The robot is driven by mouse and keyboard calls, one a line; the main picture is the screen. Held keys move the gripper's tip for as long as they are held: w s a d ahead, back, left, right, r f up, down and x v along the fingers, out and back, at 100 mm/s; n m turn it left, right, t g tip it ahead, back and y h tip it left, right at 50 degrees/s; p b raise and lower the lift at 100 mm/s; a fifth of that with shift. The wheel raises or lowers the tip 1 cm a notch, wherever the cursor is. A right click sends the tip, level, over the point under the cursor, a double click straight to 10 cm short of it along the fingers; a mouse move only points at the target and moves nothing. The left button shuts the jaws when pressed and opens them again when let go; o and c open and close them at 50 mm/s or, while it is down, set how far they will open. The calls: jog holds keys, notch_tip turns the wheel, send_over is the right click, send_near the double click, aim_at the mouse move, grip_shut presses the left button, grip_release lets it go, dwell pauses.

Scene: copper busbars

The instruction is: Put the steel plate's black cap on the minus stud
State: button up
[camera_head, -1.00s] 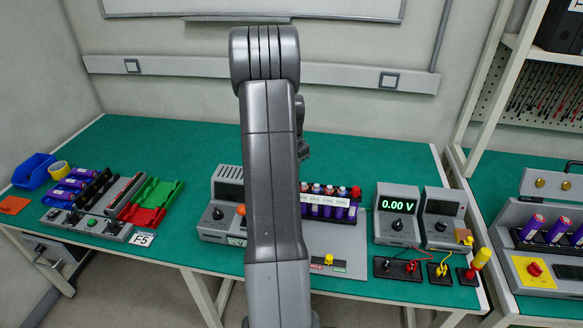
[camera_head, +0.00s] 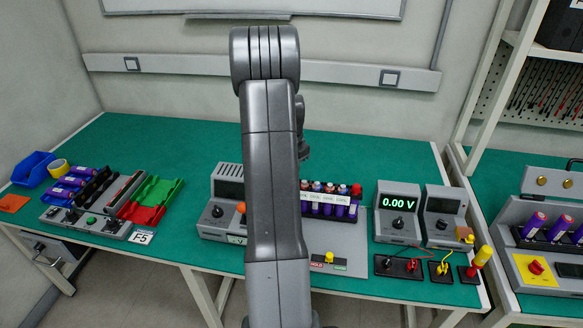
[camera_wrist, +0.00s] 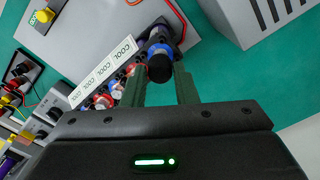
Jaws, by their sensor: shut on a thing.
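In the wrist view my gripper (camera_wrist: 160,76) has its two green fingers on either side of a black cap (camera_wrist: 160,66) and is shut on it. The cap is in line with a blue-ringed cell end (camera_wrist: 160,47) at the end of the cell row; I cannot tell whether they touch. Other cell ends with red and blue rings (camera_wrist: 103,101) run to the lower left beside a white COOL strip (camera_wrist: 103,72). In the head view the purple cells (camera_head: 328,208) stand on the grey plate (camera_head: 350,252), and my arm hides the gripper. I cannot make out the minus sign.
A meter reading 0.00 V (camera_head: 397,203) stands right of the cells, with black, red and yellow terminals (camera_head: 400,267) in front. A grey instrument (camera_head: 220,205) stands left of my arm. Red and green trays (camera_head: 155,198) lie farther left. Green bench top is clear behind.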

jog(key=shift+f+b, duration=0.55)
jog(key=shift+f, duration=0.6)
jog(key=shift+f, duration=0.2)
jog(key=o, duration=0.9)
jog(key=shift+c, duration=0.2)
jog(key=shift+r, duration=0.1)
jog(key=shift+r+p, duration=1.7)
jog(key=shift+r, duration=1.2)
